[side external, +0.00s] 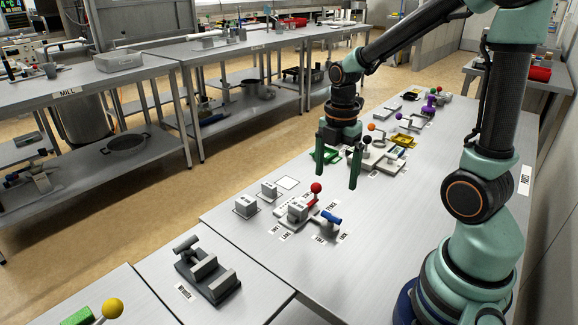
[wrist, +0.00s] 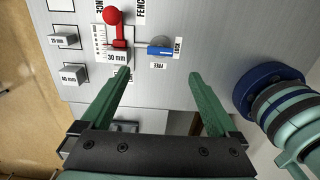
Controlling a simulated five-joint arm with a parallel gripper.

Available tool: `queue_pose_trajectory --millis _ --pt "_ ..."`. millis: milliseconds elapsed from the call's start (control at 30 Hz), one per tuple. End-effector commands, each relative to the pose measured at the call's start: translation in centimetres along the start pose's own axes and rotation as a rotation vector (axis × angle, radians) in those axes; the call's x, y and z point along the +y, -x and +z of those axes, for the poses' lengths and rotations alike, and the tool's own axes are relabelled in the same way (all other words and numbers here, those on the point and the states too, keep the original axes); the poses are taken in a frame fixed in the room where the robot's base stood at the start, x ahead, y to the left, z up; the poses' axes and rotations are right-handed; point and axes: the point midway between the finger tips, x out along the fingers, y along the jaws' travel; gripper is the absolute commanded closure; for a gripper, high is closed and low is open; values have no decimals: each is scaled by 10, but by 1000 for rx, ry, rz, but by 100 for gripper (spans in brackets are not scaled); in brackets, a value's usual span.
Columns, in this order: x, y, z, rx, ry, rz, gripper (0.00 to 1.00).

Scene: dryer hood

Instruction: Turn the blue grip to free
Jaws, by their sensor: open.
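The blue grip (side external: 331,217) sits on a small grey fitting near the front of the bench, right of a red-knobbed lever. In the wrist view the blue grip (wrist: 160,53) lies above the gap between my fingertips, clear of them. A LOCK label (wrist: 178,47) is right of it and a FREE label (wrist: 158,65) is just below it. Whether the grip stands at lock or free is hard to tell. My gripper (side external: 336,180) is open and empty, pointing down above the bench, behind the blue grip in the side view. It also shows in the wrist view (wrist: 159,73).
The red-knobbed lever (side external: 316,188) stands close left of the blue grip, beside a 30 mm block (wrist: 117,57). Grey gauge blocks (side external: 246,205) stand farther left. Other levers and fixtures (side external: 378,150) stand farther back. Bare bench lies right of the blue grip.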

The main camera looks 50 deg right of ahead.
Motion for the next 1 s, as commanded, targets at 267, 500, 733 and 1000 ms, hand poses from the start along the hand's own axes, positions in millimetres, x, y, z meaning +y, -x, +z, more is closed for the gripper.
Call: queue_pose_trajectory --millis 267,500,733,1000 --pt "-2 -49 -1 2 -2 -7 5" --pt "-2 -88 -1 2 -3 -6 5" --pt "-1 -107 -1 0 -3 -1 5" --pt "0 -112 -1 0 -3 1 5"
